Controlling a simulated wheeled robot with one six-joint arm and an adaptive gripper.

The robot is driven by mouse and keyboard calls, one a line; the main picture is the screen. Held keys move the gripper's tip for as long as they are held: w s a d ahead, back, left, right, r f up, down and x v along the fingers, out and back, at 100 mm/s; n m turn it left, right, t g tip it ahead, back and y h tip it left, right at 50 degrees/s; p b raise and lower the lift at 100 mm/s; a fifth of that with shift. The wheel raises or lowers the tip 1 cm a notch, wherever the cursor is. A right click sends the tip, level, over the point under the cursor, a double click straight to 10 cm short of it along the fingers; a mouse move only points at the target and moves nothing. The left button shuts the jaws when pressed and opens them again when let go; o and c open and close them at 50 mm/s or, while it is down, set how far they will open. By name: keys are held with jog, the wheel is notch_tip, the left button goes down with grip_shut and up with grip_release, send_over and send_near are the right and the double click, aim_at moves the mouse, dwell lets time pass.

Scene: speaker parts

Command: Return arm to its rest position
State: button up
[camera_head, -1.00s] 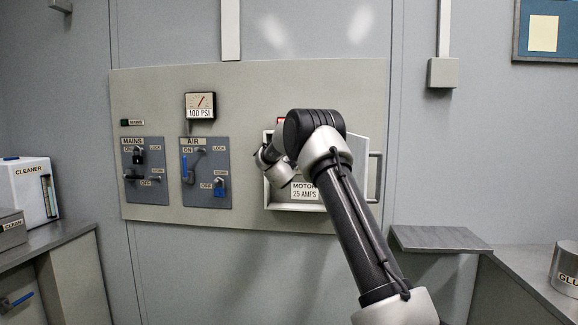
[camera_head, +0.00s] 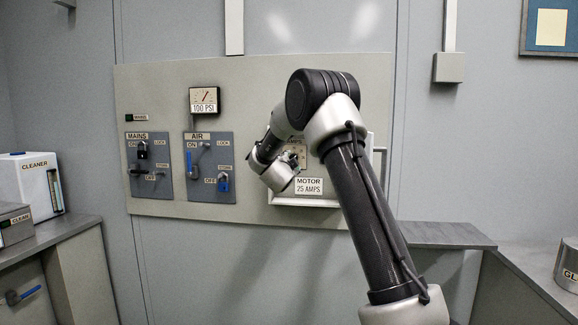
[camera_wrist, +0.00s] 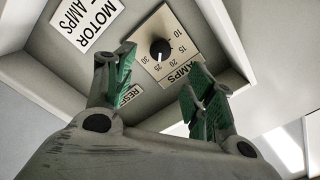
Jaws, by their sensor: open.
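My arm reaches up and forward in the head view, its elbow bent high in front of the wall panel. My gripper sits by the open motor box (camera_head: 303,201), but its fingers are hard to make out there. In the wrist view my gripper (camera_wrist: 160,78) is open, its two green-padded fingers apart with nothing between them. Beyond the fingers is the amps dial (camera_wrist: 160,50), a black knob on a cream scale plate, with its white mark near 25. A reset label (camera_wrist: 130,95) lies partly behind the left finger.
The panel also carries the mains switch (camera_head: 148,167), the air switch (camera_head: 209,167) and a pressure gauge (camera_head: 204,101). A grey shelf (camera_head: 445,235) juts out at right, near my forearm. Counters stand at both sides, with a cleaner box (camera_head: 28,187) at left.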

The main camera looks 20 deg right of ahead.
jog(key=shift+v, duration=0.9)
